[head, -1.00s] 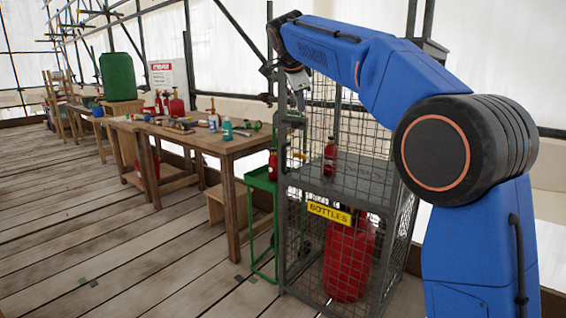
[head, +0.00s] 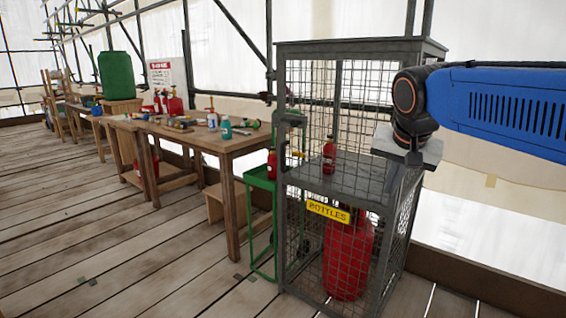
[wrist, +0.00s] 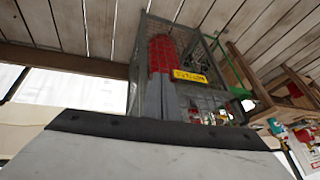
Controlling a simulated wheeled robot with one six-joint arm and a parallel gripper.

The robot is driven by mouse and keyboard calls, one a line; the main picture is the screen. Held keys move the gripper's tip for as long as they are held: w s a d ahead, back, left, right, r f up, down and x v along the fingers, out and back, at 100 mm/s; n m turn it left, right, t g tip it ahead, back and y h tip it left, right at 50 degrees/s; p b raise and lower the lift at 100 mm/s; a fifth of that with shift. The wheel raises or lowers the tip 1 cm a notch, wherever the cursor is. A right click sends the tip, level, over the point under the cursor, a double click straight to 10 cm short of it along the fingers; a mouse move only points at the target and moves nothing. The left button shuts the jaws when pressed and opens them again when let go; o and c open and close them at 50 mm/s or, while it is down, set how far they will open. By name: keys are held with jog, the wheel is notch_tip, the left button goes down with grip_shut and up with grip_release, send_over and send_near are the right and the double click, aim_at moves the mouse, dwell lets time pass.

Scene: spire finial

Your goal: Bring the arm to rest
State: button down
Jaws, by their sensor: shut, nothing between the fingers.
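My gripper (head: 413,158) is at the right in the head view, in front of the right side of the wire cage. My blue arm reaches in from the right edge, and a pale grey plate on the wrist partly hides the gripper. In the wrist view my gripper (wrist: 161,80) shows as two grey fingers close together, shut and empty. They overlap the red cylinder in the picture, apart from it as far as I can tell.
The wire cage (head: 352,178) has a yellow BOTTLES sign (head: 328,211), a large red cylinder (head: 347,255) inside and a small red bottle (head: 329,156) on its shelf. A green stand (head: 260,181) and a cluttered wooden workbench (head: 233,146) stand left. The plank floor (head: 110,235) is open.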

jog(key=s+d+f+n, duration=0.2)
jog(key=s+f, duration=0.8)
jog(key=s, duration=0.1)
jog(key=s+d+f+n, duration=0.1)
jog(key=s+f+n, duration=0.2)
jog(key=s+f, duration=0.7)
jog(key=shift+s+d+f+n+g+y, duration=0.3)
jog(key=shift+s+d+g+y, duration=0.05)
jog(key=shift+s+g+y, duration=0.1)
